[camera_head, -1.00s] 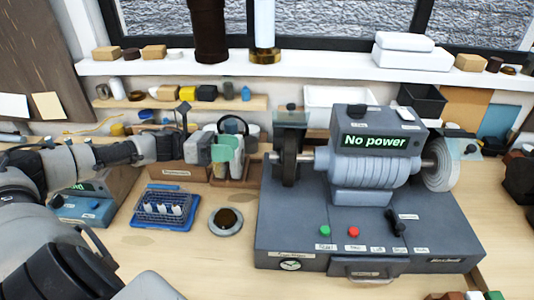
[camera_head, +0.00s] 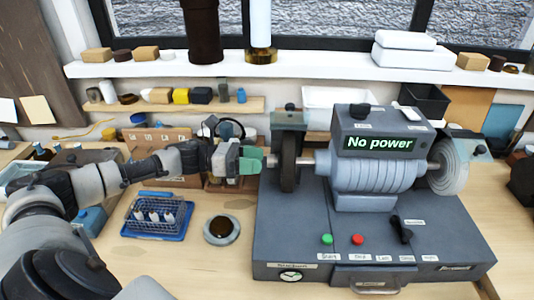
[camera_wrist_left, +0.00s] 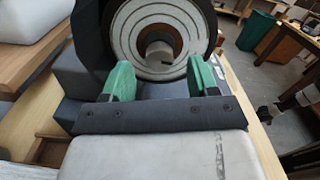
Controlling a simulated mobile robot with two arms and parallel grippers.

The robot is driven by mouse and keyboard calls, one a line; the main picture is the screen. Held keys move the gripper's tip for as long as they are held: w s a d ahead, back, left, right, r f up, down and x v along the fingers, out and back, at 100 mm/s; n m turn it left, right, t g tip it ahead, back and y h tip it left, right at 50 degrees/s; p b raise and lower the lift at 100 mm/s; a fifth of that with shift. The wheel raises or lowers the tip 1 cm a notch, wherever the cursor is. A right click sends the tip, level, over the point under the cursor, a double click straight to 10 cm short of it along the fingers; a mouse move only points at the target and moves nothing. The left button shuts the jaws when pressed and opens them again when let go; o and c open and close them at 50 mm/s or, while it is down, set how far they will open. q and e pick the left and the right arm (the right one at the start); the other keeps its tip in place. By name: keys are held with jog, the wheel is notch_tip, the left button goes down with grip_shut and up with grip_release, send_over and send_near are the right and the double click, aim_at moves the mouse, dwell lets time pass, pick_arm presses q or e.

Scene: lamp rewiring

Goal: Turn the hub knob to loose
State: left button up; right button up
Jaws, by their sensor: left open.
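The bench grinder (camera_head: 370,185) stands on the right of the bench, with its display reading "No power". Its left wheel (camera_head: 288,165) faces my left arm. In the left wrist view the wheel (camera_wrist_left: 128,30) shows pale rings and a brown ring around a short grey hub knob (camera_wrist_left: 160,52) with a dark mark. My left gripper (camera_head: 250,160) is level with the wheel, just left of it. In the wrist view its green fingers (camera_wrist_left: 162,82) are spread and empty, either side of the knob's line and apart from it. My right gripper is out of view.
A blue tray with a wire basket (camera_head: 160,215) and a round dish (camera_head: 221,229) lie in front of my left arm. Green and red buttons (camera_head: 342,239) and a dark switch (camera_head: 401,230) sit on the grinder base. Behind is a loaded shelf (camera_head: 180,104).

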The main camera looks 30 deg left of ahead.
aim_at(273, 161)
pick_arm(q)
jog(key=p+x, duration=0.1)
jog(key=x, duration=0.2)
jog(key=shift+w+d, duration=0.15)
jog(key=c, duration=0.9)
